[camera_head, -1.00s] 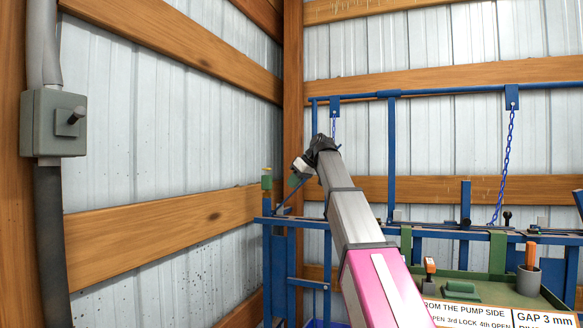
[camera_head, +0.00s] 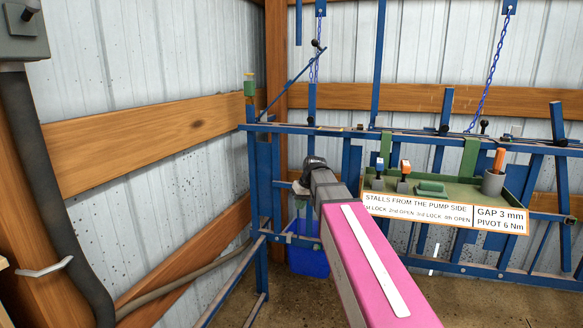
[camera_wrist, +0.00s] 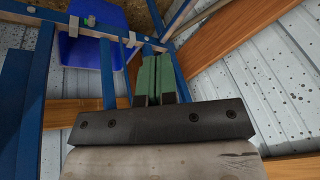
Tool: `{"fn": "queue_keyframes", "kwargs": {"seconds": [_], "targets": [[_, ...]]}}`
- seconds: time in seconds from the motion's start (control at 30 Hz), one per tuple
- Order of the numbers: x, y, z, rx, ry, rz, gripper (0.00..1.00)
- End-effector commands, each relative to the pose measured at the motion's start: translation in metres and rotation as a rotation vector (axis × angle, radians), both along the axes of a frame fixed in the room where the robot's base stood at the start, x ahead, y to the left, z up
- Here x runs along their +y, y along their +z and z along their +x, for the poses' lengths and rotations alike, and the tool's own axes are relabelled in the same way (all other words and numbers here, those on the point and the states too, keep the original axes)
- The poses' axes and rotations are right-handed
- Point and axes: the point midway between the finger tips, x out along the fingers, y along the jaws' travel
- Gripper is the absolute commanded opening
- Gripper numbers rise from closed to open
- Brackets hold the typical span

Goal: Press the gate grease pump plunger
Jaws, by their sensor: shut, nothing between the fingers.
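A small green-and-yellow capped fitting (camera_head: 249,86) stands upright on top of the blue corner post in the head view. It looks like the grease pump, but I cannot make out a separate plunger. My gripper (camera_head: 300,188) is below and to the right of it in the head view, apart from it, with the fingertips largely hidden by my arm. In the wrist view my gripper's green fingers (camera_wrist: 158,74) are together with nothing between them.
Blue gate rails (camera_head: 340,131) run across behind my arm. A blue bucket (camera_head: 308,262) stands below. A green tool tray (camera_head: 448,205) with a lettered sign is at right. Wooden beams (camera_head: 150,148) and metal walls close the corner.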

Motion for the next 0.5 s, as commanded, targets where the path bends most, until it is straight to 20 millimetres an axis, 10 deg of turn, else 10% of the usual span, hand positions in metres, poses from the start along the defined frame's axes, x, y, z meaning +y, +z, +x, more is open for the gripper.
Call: {"fn": "queue_keyframes", "kwargs": {"seconds": [0.5], "targets": [[-0.050,-0.188,-0.150,0.175,-0.249,-0.173,0.00]]}}
